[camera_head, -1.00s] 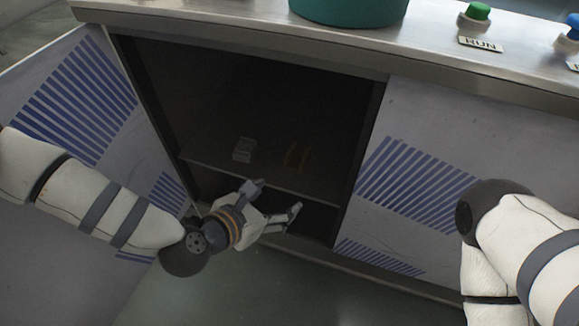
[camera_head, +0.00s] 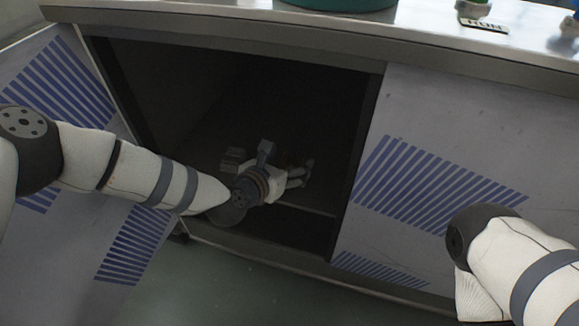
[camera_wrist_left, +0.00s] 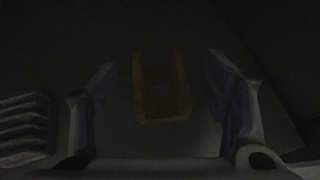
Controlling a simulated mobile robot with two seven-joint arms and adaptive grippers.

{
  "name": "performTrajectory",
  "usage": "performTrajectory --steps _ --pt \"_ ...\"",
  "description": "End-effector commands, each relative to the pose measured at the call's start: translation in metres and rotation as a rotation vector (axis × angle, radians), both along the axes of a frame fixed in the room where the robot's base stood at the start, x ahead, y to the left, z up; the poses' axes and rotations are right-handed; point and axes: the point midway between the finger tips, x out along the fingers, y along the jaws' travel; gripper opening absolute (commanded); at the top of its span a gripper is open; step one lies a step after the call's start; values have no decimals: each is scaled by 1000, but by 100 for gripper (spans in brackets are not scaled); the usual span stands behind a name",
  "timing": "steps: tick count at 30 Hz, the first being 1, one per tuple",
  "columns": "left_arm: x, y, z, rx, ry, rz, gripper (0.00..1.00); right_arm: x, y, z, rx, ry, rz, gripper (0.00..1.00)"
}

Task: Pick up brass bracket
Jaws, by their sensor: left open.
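The brass bracket (camera_wrist_left: 163,106) is a dim, brownish U-shaped piece inside the dark cabinet, with its open side facing away from my wrist in the left wrist view. In the head view only a faint brown patch of it shows between my fingers. My left gripper (camera_head: 287,157) is inside the cabinet opening, open and empty. In the left wrist view its fingers (camera_wrist_left: 160,75) stand on either side of the bracket with a gap on each side; whether they are level with it in depth I cannot tell. My right gripper is out of view.
A grey ribbed block (camera_wrist_left: 24,125) lies left of the bracket; it also shows in the head view (camera_head: 232,157). The shelf's front edge (camera_head: 310,210) runs below my gripper. The open cabinet door (camera_head: 60,75) is at left, the striped panel (camera_head: 470,120) at right.

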Motion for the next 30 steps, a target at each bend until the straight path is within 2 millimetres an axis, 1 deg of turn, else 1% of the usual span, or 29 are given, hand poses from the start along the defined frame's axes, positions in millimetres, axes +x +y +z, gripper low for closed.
performTrajectory --steps 1,2,3,8,9,11,17,20,27,30 --pt "0 0 1 0 -1 0 69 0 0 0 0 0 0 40" --pt "0 0 1 0 -1 0 66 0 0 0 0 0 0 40" --pt "0 0 1 0 0 0 57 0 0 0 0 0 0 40" --pt "0 0 0 1 0 0 21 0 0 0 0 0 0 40" --pt "0 0 0 1 0 0 12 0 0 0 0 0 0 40" --pt "0 0 0 1 0 0 0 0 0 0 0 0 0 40" --pt "0 0 1 0 -2 0 0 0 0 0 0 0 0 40" --pt "1 0 10 -1 -4 0 0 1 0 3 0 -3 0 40" --pt "1 0 72 -2 -8 -1 0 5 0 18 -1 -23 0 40" --pt "0 0 90 -1 -6 -1 0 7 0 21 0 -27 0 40"
